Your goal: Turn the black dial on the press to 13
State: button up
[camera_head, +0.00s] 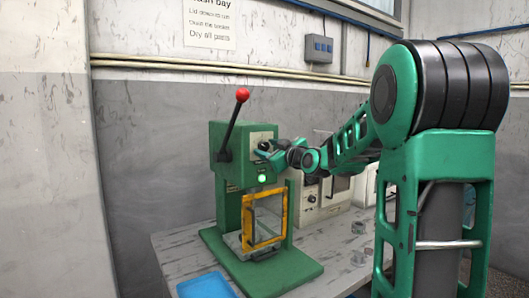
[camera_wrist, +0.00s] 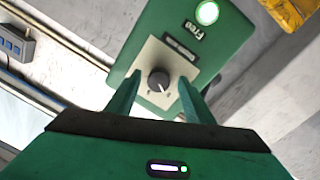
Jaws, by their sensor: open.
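The green press (camera_head: 243,190) stands on the table, with a red-knobbed lever and a yellow-framed guard. Its black dial (camera_wrist: 158,81) sits on a pale square plate in the wrist view, with a small display slot beside it; I cannot read the numbers.
The lit button (camera_wrist: 207,13) is on the press face near the dial. A blue tray (camera_head: 206,286) lies at the table's front left. A pale instrument box (camera_head: 330,190) stands right of the press, with small metal parts (camera_head: 358,228) before it.

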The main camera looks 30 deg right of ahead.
jog(key=shift+w, duration=0.2)
jog(key=c, duration=1)
jog(key=shift+c, duration=0.2)
